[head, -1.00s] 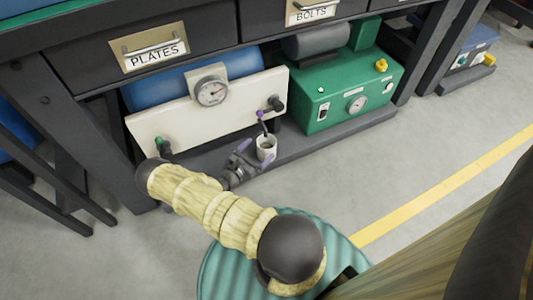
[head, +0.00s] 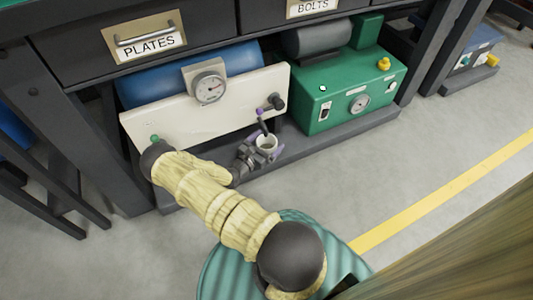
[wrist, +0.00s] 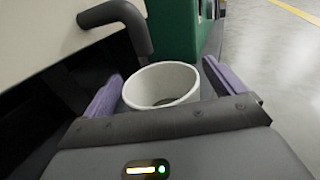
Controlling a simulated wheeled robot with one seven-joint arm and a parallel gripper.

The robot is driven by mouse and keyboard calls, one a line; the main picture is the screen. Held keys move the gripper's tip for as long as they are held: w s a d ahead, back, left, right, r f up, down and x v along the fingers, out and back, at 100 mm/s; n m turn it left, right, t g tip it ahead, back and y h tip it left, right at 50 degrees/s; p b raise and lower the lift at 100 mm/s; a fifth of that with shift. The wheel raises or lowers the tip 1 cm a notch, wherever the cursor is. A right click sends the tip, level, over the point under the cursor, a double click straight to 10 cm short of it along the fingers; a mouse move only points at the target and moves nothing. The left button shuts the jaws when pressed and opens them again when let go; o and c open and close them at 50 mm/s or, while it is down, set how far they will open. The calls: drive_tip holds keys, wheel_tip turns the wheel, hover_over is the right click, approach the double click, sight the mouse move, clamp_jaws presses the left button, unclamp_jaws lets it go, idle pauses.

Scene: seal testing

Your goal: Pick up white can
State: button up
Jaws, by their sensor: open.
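The white can (head: 267,141) stands upright on the low grey shelf under the workbench, in front of the white panel. My gripper (head: 258,146) is open, with one finger on each side of the can. The lower part of the can is hidden behind the gripper body in the wrist view. I cannot tell whether the fingers touch it.
A white panel (head: 185,110) with a round gauge (head: 209,88) stands behind. A dark bent handle (wrist: 119,17) is close above the can. A green machine (head: 345,90) is to the right. The low shelf (head: 335,133) carries these. The floor in front is clear.

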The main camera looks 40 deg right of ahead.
idle(0.4)
drive_tip(key=c, duration=1.4)
drive_tip(key=shift+o, duration=0.2)
drive_tip(key=shift+r, duration=0.15)
